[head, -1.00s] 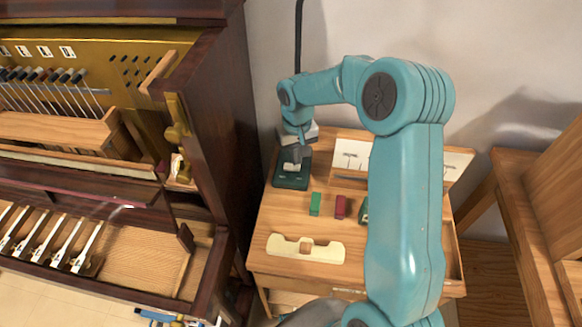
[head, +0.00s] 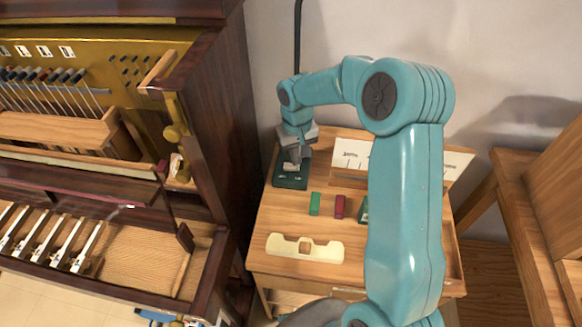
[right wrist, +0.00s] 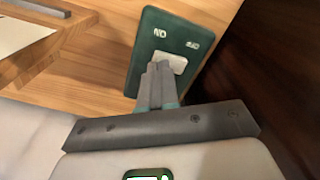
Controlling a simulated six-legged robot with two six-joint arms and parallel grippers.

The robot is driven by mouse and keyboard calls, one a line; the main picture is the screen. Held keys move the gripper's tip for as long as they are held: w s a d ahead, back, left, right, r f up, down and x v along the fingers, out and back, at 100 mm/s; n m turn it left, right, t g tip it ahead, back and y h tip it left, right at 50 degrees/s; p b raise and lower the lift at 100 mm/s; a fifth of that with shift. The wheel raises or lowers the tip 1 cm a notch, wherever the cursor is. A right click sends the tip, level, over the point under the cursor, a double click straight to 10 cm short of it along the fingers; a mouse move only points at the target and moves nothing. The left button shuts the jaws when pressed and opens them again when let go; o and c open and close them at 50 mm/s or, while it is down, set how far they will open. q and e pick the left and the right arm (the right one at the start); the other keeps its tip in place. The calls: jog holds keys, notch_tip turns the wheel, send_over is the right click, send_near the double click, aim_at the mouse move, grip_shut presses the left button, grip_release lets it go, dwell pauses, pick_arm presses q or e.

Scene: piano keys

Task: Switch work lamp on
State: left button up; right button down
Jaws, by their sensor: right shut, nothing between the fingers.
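The work lamp's dark green base (head: 290,178) stands at the back left of the small wooden table, with a thin black post (head: 298,35) rising behind it. In the right wrist view the green base (right wrist: 145,40) carries a pale rocker switch (right wrist: 172,63) and white lettering. My right gripper (head: 294,166) is over the base; in the right wrist view its shut, empty fingers (right wrist: 158,72) lie at the near edge of the switch and cover part of it. I cannot tell whether they touch it. My left gripper is not in view.
On the table (head: 285,220) lie a green block (head: 315,204), a red block (head: 339,207) and a cream cut-out piece (head: 304,248). White cards (head: 352,153) stand at the back. The dark piano case (head: 215,110) rises close on the left.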

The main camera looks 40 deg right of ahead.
jog(key=shift+f+b, duration=0.6)
jog(key=shift+f, duration=0.2)
jog(key=shift+r+p, duration=2.5)
jog(key=shift+r, duration=1.1)
jog(key=shift+f, duration=0.1)
